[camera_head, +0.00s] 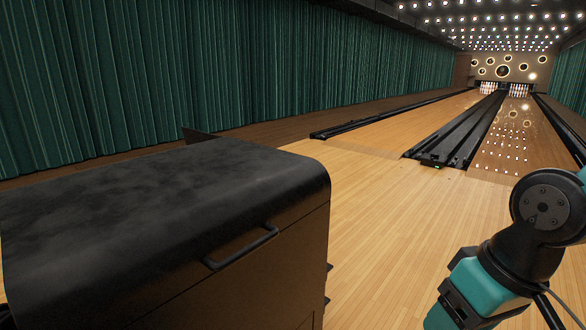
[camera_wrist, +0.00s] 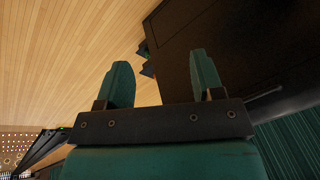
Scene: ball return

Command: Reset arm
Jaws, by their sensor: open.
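My gripper (camera_wrist: 162,82) shows in the wrist view with its two teal fingers standing apart. It is open, with nothing between the fingers. In the head view my teal and black arm stands at the right edge, folded, and the fingers cannot be made out there. No ball shows in either view.
A large black ball return cabinet (camera_head: 160,190) with a handle fills the left front; its dark side (camera_wrist: 235,45) shows beyond the fingers in the wrist view. Open wooden floor (camera_head: 385,230) leads to two lanes with pins (camera_head: 519,90). Green curtains (camera_head: 200,70) line the left wall.

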